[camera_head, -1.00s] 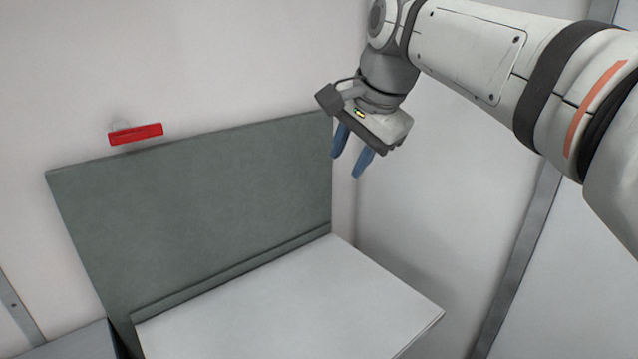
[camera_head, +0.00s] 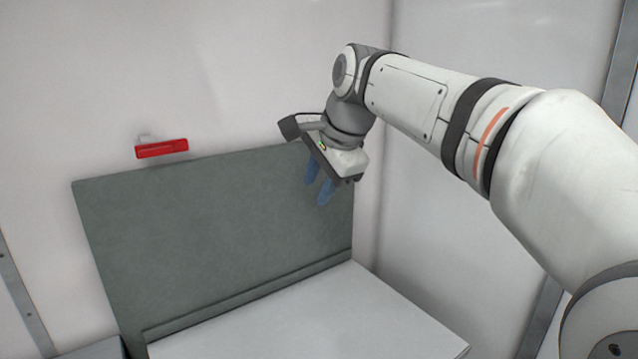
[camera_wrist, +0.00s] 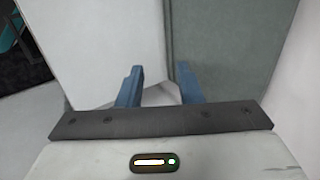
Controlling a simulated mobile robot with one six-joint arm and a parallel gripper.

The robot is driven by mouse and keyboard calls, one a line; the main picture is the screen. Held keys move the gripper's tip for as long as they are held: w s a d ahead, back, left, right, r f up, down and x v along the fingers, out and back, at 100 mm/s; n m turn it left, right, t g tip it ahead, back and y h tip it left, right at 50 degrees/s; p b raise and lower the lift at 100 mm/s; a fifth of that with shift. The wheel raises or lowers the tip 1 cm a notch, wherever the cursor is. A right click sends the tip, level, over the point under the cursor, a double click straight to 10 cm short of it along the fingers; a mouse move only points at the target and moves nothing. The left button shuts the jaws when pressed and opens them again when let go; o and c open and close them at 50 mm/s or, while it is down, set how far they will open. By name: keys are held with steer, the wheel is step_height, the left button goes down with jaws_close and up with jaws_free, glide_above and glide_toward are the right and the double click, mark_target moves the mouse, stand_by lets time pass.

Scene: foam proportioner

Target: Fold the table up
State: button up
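The folding table's white top (camera_head: 310,318) lies level at the bottom of the head view, its front cut off by the picture edge. A grey-green panel (camera_head: 215,230) stands upright behind it against the wall. A red latch (camera_head: 161,148) is on the wall just above the panel's top edge. My gripper (camera_head: 319,190) hangs in front of the panel's upper right part, above the white top, with its blue fingers apart and nothing between them. In the wrist view the open fingers (camera_wrist: 160,88) show with the white top (camera_wrist: 105,45) at left and the panel (camera_wrist: 215,45) at right.
White walls meet in a corner (camera_head: 372,230) right of the panel. Grey metal strips (camera_head: 18,295) run along the walls at both sides. The space above the white top is clear apart from my arm.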

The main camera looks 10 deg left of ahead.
steer(key=shift+c, duration=0.4)
jaws_close()
stand_by(0.9)
steer(key=shift+o, duration=0.4)
jaws_free()
steer(key=shift+r, duration=0.1)
steer(key=v, duration=0.7)
steer(key=shift+s+d+r+p, duration=0.15)
steer(key=shift+s+r+p, duration=0.05)
steer(key=shift+r+p, duration=0.15)
steer(key=shift+f, duration=0.1)
